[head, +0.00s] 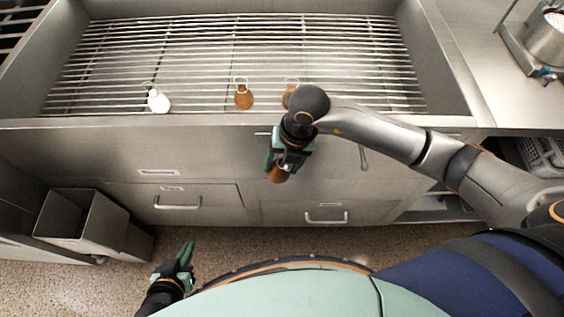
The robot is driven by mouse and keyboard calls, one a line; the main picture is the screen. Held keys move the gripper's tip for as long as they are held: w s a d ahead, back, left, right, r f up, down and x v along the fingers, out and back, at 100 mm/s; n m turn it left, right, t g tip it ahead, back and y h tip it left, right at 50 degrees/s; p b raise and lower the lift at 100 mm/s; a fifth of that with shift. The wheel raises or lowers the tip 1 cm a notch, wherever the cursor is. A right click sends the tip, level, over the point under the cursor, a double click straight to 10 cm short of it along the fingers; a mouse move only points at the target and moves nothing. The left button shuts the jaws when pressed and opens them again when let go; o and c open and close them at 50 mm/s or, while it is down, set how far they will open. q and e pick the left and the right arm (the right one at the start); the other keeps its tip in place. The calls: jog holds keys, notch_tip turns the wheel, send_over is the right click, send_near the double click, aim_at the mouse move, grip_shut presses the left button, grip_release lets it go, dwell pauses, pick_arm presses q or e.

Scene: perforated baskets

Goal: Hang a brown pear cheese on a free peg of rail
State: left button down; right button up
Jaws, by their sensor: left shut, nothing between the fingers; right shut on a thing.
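A brown pear cheese (278,175) is held low in my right gripper (281,163), in front of the steel counter's drawers. The gripper is shut on it, and the fingers hide its upper part. A second brown pear cheese (243,99) with a loop on top lies at the front of the slatted rack. A third brown pear cheese (288,100) is beside it, partly hidden by my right wrist. A white pear cheese (159,102) with a loop is further left. My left gripper (187,252) is shut and empty, low above the floor. I cannot make out the rail or its pegs.
The slatted rack (230,50) sits in a steel basin, mostly bare behind the cheeses. Drawers with handles (178,206) face me below. An open grey bin (85,217) stands at left. A steel pot (549,38) is at the far right.

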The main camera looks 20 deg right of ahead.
jog(key=o, duration=1.5)
jog(key=shift+o, duration=0.2)
jog(key=shift+r, duration=0.1)
jog(key=v, duration=1.2)
jog(key=shift+s+r+p, duration=0.1)
jog(key=shift+r+p, duration=0.1)
jog(key=shift+p, duration=0.1)
